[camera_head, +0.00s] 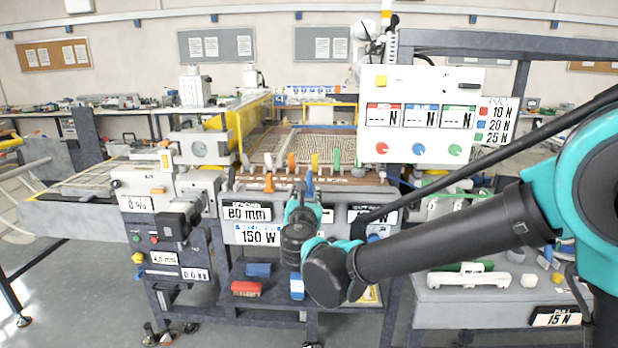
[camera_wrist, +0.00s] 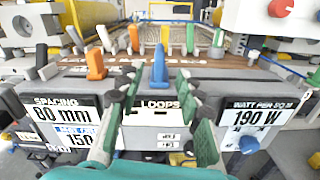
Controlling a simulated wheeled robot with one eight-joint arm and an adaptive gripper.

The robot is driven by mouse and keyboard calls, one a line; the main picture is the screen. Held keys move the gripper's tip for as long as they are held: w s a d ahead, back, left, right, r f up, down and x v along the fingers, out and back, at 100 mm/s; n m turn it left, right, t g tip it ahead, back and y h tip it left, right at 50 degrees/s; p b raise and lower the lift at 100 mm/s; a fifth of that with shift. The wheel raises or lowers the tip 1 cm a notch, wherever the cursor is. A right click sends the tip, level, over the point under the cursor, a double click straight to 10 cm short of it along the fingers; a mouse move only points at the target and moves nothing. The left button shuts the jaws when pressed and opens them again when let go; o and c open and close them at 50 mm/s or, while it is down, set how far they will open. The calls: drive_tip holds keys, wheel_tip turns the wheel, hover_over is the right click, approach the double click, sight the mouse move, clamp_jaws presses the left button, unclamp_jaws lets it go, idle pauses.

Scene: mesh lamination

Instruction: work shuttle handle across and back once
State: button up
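My gripper (camera_wrist: 156,86) is open and empty; its two green fingers stand apart in the wrist view. It also shows in the camera_head view (camera_head: 301,203), in front of the machine's front panel. A blue upright handle (camera_wrist: 160,66) stands on the front ledge, between and just beyond the fingertips in the picture; I see no contact. An orange upright handle (camera_wrist: 95,63) stands to its left on the same ledge. I cannot tell for sure which of these is the shuttle handle. Behind them, a brown rail (camera_wrist: 240,72) carries a row of orange, yellow, green and white levers.
A panel with red, blue and green knobs (camera_head: 423,115) stands at the right above the rail. A display reading 190 W (camera_wrist: 257,117) and a blue knob (camera_wrist: 249,145) sit right of my gripper. Red and blue blocks lie on the lower shelf (camera_head: 232,302).

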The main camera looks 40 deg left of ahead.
sight(309, 173)
drive_tip(key=x, duration=1.2)
drive_tip(key=shift+w+a, duration=0.15)
drive_tip(key=shift+w, duration=0.2)
clamp_jaws()
